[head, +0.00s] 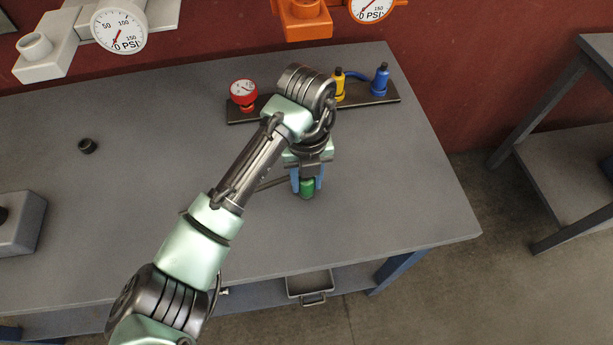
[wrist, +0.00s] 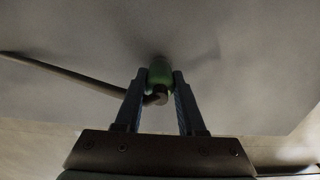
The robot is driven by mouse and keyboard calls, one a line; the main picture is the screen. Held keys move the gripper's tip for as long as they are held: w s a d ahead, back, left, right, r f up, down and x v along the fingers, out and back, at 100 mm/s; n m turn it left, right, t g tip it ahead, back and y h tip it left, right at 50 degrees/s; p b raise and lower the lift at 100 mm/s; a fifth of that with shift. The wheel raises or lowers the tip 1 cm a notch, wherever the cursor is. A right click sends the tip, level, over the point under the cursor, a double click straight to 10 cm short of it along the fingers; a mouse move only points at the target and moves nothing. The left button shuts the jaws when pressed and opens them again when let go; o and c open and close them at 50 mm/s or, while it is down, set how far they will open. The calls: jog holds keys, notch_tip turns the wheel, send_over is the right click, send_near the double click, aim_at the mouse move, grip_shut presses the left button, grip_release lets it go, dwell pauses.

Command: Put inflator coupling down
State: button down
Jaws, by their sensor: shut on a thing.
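The inflator coupling is a small green cylinder (head: 307,188) near the right part of the grey table. My gripper (head: 306,180) has its blue fingers closed on either side of it.
Behind my arm, a dark rack (head: 378,100) holds a red gauge (head: 243,93), a yellow fitting (head: 339,85) and a blue fitting (head: 381,80). A small black cap (head: 88,146) lies at left. The grey table (head: 400,190) is clear to the right of my gripper.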

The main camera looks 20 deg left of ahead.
jog(key=c, duration=1)
grip_release()
jog(key=shift+f, duration=0.15)
jog(key=o, duration=0.5)
notch_tip(320, 180, up, 12)
jog(key=p, duration=0.1)
jog(key=shift+r, duration=0.25)
